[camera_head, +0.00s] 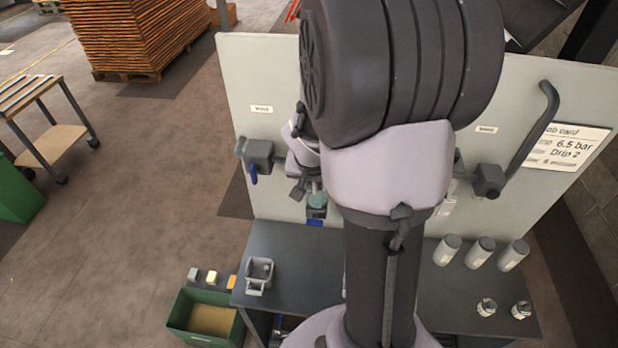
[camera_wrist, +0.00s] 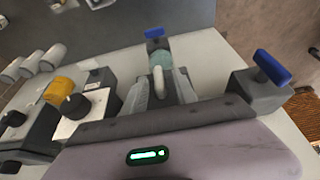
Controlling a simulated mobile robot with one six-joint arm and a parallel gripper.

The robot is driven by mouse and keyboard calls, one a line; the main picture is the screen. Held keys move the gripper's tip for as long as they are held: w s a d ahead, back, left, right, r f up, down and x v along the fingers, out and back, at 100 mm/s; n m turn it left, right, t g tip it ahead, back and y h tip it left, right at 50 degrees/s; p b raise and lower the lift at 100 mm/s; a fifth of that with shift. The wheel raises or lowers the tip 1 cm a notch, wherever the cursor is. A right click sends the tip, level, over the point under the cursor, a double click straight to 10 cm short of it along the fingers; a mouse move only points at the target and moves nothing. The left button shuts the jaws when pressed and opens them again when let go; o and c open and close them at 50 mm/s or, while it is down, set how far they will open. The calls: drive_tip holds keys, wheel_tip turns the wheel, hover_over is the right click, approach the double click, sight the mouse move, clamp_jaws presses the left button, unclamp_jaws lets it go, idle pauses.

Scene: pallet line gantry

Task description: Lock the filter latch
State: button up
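A teal filter bowl (camera_head: 317,200) hangs on the pale panel, with a small blue part (camera_head: 315,222) just below it in the head view. In the wrist view the teal bowl (camera_wrist: 161,58) is at top centre, with the blue part (camera_wrist: 154,32) at its far end. My gripper (camera_wrist: 160,88) points at the bowl, its grey fingers close in front of it. A thin pale piece (camera_wrist: 158,78) shows between the fingers. I cannot tell whether they touch it. In the head view my arm hides most of the filter and gripper. The latch's position is unclear.
A valve (camera_head: 259,152) with a blue handle (camera_head: 253,173) is left of the filter. A yellow knob (camera_wrist: 66,90) and a black knob (camera_wrist: 76,105) lie left in the wrist view. The dark bench (camera_head: 300,270) carries a grey bracket (camera_head: 259,275) and white cylinders (camera_head: 480,252). A green bin (camera_head: 181,312) stands below.

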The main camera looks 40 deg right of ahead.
clamp_jaws()
